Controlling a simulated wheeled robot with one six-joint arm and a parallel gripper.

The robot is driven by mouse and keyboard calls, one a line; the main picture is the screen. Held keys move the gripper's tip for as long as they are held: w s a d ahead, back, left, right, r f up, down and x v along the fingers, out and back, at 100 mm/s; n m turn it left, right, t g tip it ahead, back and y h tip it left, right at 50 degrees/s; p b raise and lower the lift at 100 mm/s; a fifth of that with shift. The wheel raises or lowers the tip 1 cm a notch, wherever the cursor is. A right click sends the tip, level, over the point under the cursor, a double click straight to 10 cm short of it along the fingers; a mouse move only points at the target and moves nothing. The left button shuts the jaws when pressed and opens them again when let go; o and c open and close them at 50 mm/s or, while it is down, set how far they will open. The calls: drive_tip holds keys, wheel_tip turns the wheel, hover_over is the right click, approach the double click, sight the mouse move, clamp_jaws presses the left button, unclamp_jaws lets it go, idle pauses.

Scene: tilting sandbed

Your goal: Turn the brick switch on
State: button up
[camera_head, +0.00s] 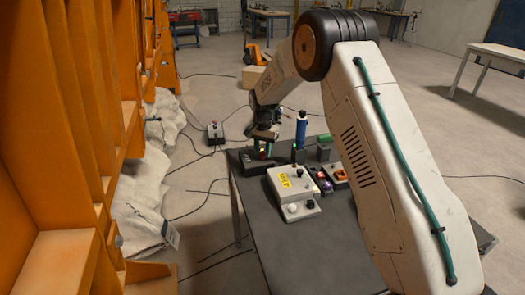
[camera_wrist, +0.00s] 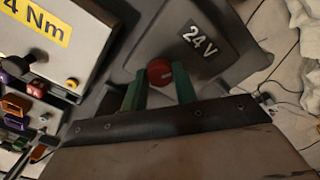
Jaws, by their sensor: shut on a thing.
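The brick is a dark box (camera_head: 248,161) at the far left corner of the grey table. In the wrist view its dark face (camera_wrist: 222,58) bears a white "24 V" label. A round red switch knob (camera_wrist: 160,70) sits on this face. My gripper (camera_head: 264,149) reaches down onto the brick from above. In the wrist view my gripper (camera_wrist: 160,86) has its two green fingers shut on the red knob, one on each side. The knob's lower part is hidden between the fingers, and I cannot tell its on or off position.
A light control box (camera_head: 298,187) with a yellow label stands close to the brick on the table (camera_head: 290,246). A blue-topped upright item (camera_head: 301,130) and small coloured parts (camera_head: 322,183) are nearby. An orange frame (camera_head: 75,120) and pale sacks (camera_head: 145,190) are at left.

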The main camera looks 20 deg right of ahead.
sight(262, 153)
drive_tip(key=o, duration=1)
drive_tip(key=shift+c, duration=0.2)
wheel_tip(262, 153, up, 8)
drive_tip(key=shift+f, duration=0.1)
